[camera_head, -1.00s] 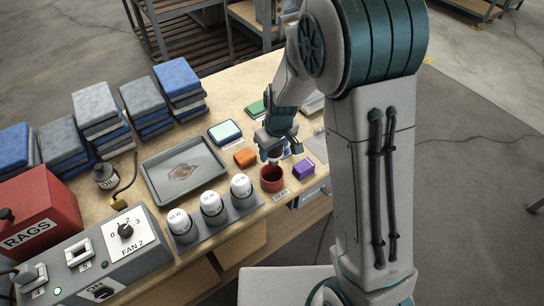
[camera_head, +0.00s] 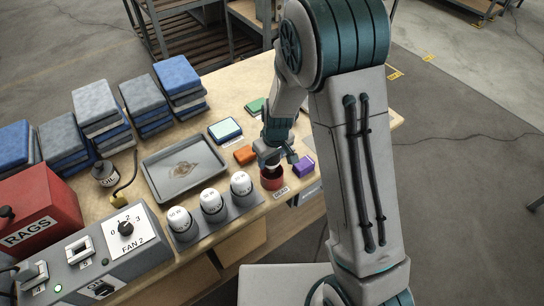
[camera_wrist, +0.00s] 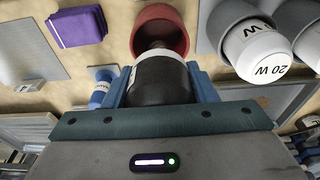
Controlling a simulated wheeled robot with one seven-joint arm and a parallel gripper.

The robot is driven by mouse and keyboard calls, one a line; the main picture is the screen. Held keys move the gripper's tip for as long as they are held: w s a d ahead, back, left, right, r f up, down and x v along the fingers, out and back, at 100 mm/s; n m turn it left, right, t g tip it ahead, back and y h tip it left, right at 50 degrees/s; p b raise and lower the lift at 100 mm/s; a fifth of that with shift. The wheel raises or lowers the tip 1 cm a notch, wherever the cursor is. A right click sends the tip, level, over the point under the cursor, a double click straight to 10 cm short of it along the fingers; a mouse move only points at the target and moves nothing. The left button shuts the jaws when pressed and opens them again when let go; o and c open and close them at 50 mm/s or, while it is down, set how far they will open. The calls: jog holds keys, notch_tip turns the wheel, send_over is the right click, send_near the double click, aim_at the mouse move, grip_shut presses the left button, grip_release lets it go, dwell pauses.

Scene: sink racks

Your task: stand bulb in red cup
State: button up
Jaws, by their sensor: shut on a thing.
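The red cup (camera_head: 271,182) stands near the front edge of the table, with a label in front of it. My gripper (camera_head: 272,160) is right above the cup, pointing down. In the wrist view the gripper (camera_wrist: 158,75) is shut on the bulb (camera_wrist: 160,80), a dark, rounded body with a pale band towards the cup. The bulb's far end reaches into the opening of the red cup (camera_wrist: 160,22). I cannot tell whether it touches the cup's bottom.
Several white bulbs, among them one marked 20 W (camera_wrist: 268,52), stand in a grey rack (camera_head: 247,203) left of the cup. A grey tray (camera_head: 152,168) lies further left.

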jog(key=shift+f, duration=0.3)
jog(key=o, duration=1)
jog(key=shift+r+p, duration=0.3)
jog(key=shift+r, duration=0.2)
jog(key=r, duration=0.4)
jog(key=s+r, duration=0.1)
jog(key=r, duration=0.3)
jog(key=d+r, duration=0.1)
jog(key=r, duration=0.3)
jog(key=shift+s+r, duration=0.1)
jog(key=shift+s, duration=0.1)
jog(key=s+d+r+m, duration=0.2)
jog(key=s+d+r, duration=0.1)
jog(key=s, duration=0.3)
jog(key=s+d+r+m+t, duration=0.1)
jog(key=s+d+r+m, duration=0.1)
jog(key=s+d+r, duration=0.2)
jog(key=s+d+r+m+h, duration=0.1)
jog(key=s+d+r+m, duration=0.1)
jog(key=s+d, duration=0.4)
jog(key=shift+s+d+r+m+t, duration=0.1)
jog(key=shift+s+r+m+t, duration=0.1)
jog(key=shift+s+r, duration=0.25)
jog(key=shift+s+r+m+t, duration=0.1)
jog(key=shift+s+r+m, duration=0.15)
jog(key=shift+s, duration=0.3)
